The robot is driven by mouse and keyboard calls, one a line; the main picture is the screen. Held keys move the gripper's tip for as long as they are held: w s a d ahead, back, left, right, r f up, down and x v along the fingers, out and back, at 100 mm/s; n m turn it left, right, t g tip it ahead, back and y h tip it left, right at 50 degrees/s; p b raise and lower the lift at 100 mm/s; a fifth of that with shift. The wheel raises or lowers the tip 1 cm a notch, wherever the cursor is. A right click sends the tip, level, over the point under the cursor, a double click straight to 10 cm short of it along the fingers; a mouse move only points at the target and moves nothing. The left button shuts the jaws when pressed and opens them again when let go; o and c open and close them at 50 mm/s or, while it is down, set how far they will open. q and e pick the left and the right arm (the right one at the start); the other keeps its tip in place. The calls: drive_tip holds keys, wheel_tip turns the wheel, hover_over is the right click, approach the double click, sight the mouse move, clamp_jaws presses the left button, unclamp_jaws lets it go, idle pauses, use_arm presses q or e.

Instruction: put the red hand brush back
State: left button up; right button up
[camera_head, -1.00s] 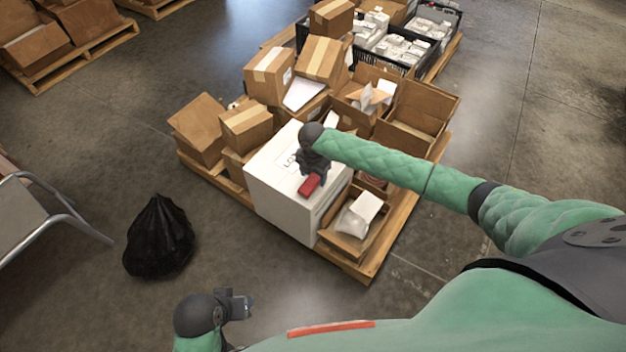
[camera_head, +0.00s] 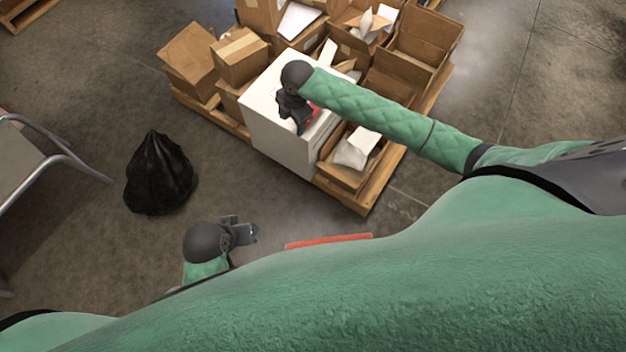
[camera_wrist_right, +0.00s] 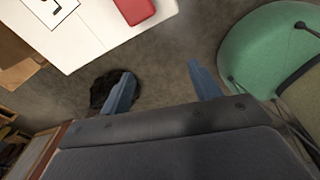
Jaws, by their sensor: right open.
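The red hand brush (camera_head: 315,114) lies on top of a large white box (camera_head: 262,110). My right gripper (camera_head: 299,126) is over the box top and partly hides the brush in the head view. In the right wrist view the red brush (camera_wrist_right: 134,9) is at the top edge, cut off by the frame, beyond the fingers and near the box edge. The right gripper's fingers (camera_wrist_right: 163,86) are apart with nothing between them. My left gripper (camera_head: 248,232) is low at the lower left, away from the pallet; its jaw opening is unclear.
The white box stands on a wooden pallet (camera_head: 365,203) crowded with cardboard boxes (camera_head: 240,56). An open carton (camera_head: 343,174) with white packs is right of it. A black bag (camera_head: 158,175) and a metal-framed seat (camera_head: 62,158) stand left. Floor between bag and pallet is clear.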

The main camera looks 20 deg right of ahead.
drive_tip(key=s+a+m+t+y, duration=0.1)
drive_tip(key=s+a+m, duration=0.3)
drive_tip(key=s, duration=0.4)
drive_tip(key=s+a+m+y, duration=0.2)
drive_tip(key=s+a+m, duration=0.25)
drive_tip(key=s, duration=0.25)
drive_tip(key=s+d+r+m+t, duration=0.1)
drive_tip(key=s+d+m, duration=0.2)
drive_tip(key=s+m, duration=0.2)
drive_tip(key=s+d+r+m+t+h, duration=0.1)
drive_tip(key=s+d+m, duration=0.1)
drive_tip(key=s+m, duration=0.4)
drive_tip(key=shift+s+d, duration=0.4)
drive_tip(key=shift+s, duration=0.9)
drive_tip(key=shift+m, duration=0.25)
